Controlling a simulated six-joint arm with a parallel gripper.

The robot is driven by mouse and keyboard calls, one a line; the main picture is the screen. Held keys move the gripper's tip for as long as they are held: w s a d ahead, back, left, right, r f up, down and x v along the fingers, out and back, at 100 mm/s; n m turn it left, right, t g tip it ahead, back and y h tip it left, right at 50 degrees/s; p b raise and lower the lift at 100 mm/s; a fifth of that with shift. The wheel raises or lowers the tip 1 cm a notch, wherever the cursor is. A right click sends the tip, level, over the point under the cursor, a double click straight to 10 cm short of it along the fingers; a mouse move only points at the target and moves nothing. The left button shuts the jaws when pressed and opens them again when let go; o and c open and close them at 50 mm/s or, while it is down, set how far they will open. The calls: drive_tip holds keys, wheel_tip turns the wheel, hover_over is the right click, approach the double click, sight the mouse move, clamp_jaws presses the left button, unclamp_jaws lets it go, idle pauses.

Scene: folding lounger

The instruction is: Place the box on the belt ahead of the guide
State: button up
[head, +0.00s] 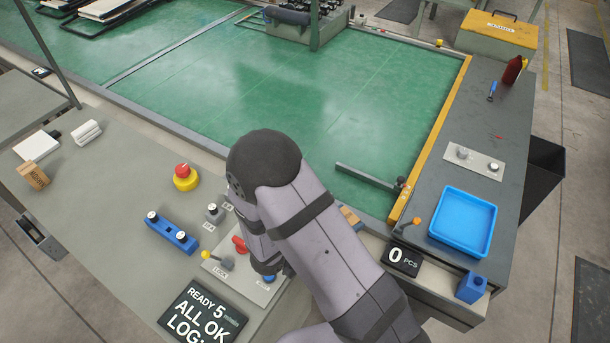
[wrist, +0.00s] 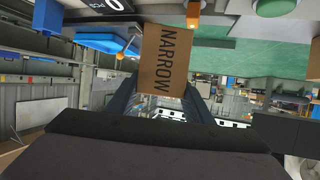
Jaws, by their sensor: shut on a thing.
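A cardboard-brown box (wrist: 163,58) marked NARROW is held between the fingers of my gripper (wrist: 160,92) in the wrist view. A small part of a brown box (head: 350,217) shows past my arm in the head view, just at the belt's near edge. My gripper itself is hidden behind my arm there. The green belt (head: 300,90) fills the middle of the head view. The guide (head: 368,177), a grey bar, reaches over the belt from a pivot at its near right corner. I cannot tell whether the held box touches anything.
Another brown box (head: 32,175) lies on the left of the near console. A red emergency button (head: 185,177), a blue block (head: 171,233) and a lever panel (head: 225,262) stand nearer. A blue tray (head: 463,222) is at right. The belt beyond the guide is clear.

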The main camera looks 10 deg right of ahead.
drive_tip(key=w+d+f+m+g+h+b, duration=0.1)
drive_tip(key=w+d+f+m+g+b, duration=0.2)
drive_tip(key=d+f+b, duration=0.55)
drive_tip(key=w+d+r+n+t+y+b, duration=0.1)
drive_tip(key=w+d+r+n+t+b, duration=0.15)
drive_tip(key=w, duration=0.45)
drive_tip(key=w+d+r+n+t+b, duration=0.1)
drive_tip(key=w+d+r, duration=0.1)
drive_tip(key=w+d, duration=0.35)
drive_tip(key=w+a+r+n+t+y+b, duration=0.1)
drive_tip(key=w+a+r+n+t+y, duration=0.1)
drive_tip(key=w, duration=0.4)
drive_tip(key=w+a+r+n+t+y, duration=0.1)
drive_tip(key=w+a+r+n+t, duration=0.15)
drive_tip(key=w, duration=0.35)
drive_tip(key=w+a+r+n+t+y, duration=0.2)
drive_tip(key=w+a+r+n+y, duration=0.2)
drive_tip(key=w+a+n+y, duration=0.55)
drive_tip(key=shift+m, duration=0.95)
drive_tip(key=shift+s+a+f+p, duration=0.25)
drive_tip(key=shift+s+a+f, duration=0.4)
drive_tip(key=shift+f, duration=1.7)
drive_tip(key=shift+s+a+f+p, duration=0.25)
drive_tip(key=shift+a+f, duration=0.65)
drive_tip(key=shift+f, duration=1.5)
drive_tip(key=shift+s+a+f+p, duration=0.25)
drive_tip(key=shift+s+a+f, duration=0.4)
drive_tip(key=shift+f, duration=1.7)
